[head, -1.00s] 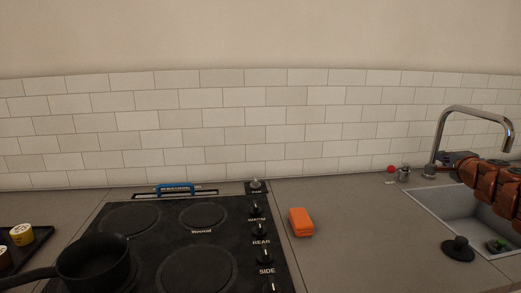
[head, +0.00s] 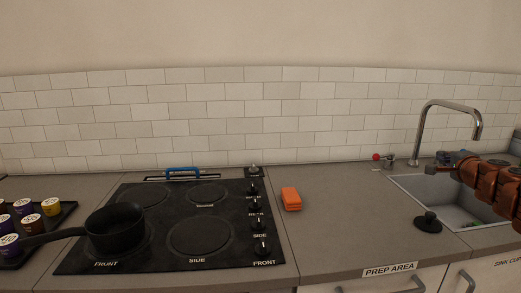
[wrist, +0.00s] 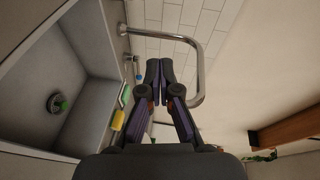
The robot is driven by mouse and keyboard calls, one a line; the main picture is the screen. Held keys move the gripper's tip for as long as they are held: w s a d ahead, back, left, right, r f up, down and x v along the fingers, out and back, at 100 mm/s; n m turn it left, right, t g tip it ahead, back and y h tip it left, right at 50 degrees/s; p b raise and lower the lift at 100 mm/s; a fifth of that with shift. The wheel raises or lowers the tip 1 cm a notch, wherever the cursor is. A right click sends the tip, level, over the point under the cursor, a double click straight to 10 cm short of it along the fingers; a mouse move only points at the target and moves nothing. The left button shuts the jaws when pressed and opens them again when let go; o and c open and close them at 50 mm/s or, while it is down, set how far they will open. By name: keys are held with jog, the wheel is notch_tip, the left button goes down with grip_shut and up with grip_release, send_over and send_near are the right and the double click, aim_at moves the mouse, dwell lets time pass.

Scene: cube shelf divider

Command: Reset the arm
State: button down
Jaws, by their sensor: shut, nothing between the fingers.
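My gripper (wrist: 160,72) shows in the wrist view with its two dark fingers together and nothing between them. It is near the curved chrome faucet (wrist: 197,70). The sink basin (wrist: 82,105) lies to the left of the fingers in that view. In the head view, my orange-brown arm reaches in from the right edge over the sink (head: 405,184), in front of the faucet (head: 448,104). I cannot make out the fingers clearly in the head view.
A black cooktop (head: 150,262) carries a dark pan (head: 115,232). An orange block (head: 291,199) lies on the counter beside it. A black stopper (head: 428,222) sits by the sink. A tray (head: 68,212) of coloured cups is at left. The counter between cooktop and sink is largely clear.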

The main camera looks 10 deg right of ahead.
jog(key=shift+s+d, duration=0.2)
